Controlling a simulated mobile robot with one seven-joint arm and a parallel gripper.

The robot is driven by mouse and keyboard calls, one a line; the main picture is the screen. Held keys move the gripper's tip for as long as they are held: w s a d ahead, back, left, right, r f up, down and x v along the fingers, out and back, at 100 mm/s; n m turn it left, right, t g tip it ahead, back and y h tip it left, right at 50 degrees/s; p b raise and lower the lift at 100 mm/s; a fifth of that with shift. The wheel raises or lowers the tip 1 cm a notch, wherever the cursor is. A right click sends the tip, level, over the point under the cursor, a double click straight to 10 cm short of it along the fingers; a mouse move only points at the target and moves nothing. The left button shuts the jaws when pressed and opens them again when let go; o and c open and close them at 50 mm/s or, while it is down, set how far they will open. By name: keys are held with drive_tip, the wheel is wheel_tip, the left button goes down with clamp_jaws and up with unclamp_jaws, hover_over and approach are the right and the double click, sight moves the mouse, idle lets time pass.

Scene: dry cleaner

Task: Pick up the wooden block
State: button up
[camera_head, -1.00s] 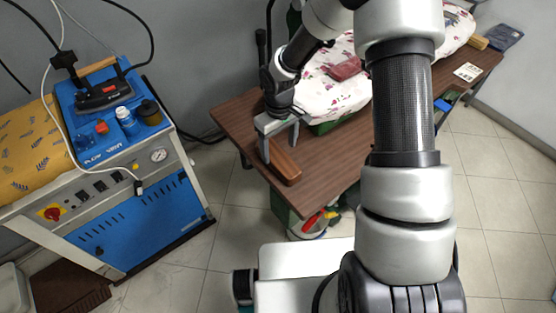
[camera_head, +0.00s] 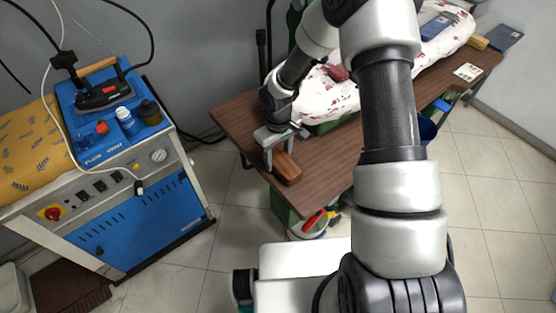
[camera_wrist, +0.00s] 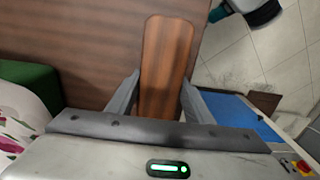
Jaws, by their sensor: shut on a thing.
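The wooden block (camera_head: 288,170) is a long, reddish-brown piece with rounded ends, at the near left part of the brown table (camera_head: 335,176). My gripper (camera_head: 279,154) is over the block from above, one finger on each side of it. In the wrist view the block (camera_wrist: 167,60) lies lengthwise between the two fingers, and my gripper (camera_wrist: 161,95) is shut on it. The block's rear part is hidden by the gripper body. I cannot see any clear gap between the block and the tabletop.
A floral-covered ironing pad (camera_head: 325,98) lies behind the gripper on the table. A blue steam unit (camera_head: 135,235) with an iron (camera_head: 103,95) and bottles stands at left. Beige tiled floor (camera_head: 228,240) lies between it and the table. Blue folded items and a sponge-like block (camera_head: 478,43) are at far right.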

sight(278, 156)
wheel_tip(278, 156, up, 10)
drive_tip(key=shift+r, duration=0.1)
idle(0.4)
drive_tip(key=o, duration=0.6)
drive_tip(key=shift+c, duration=1.2)
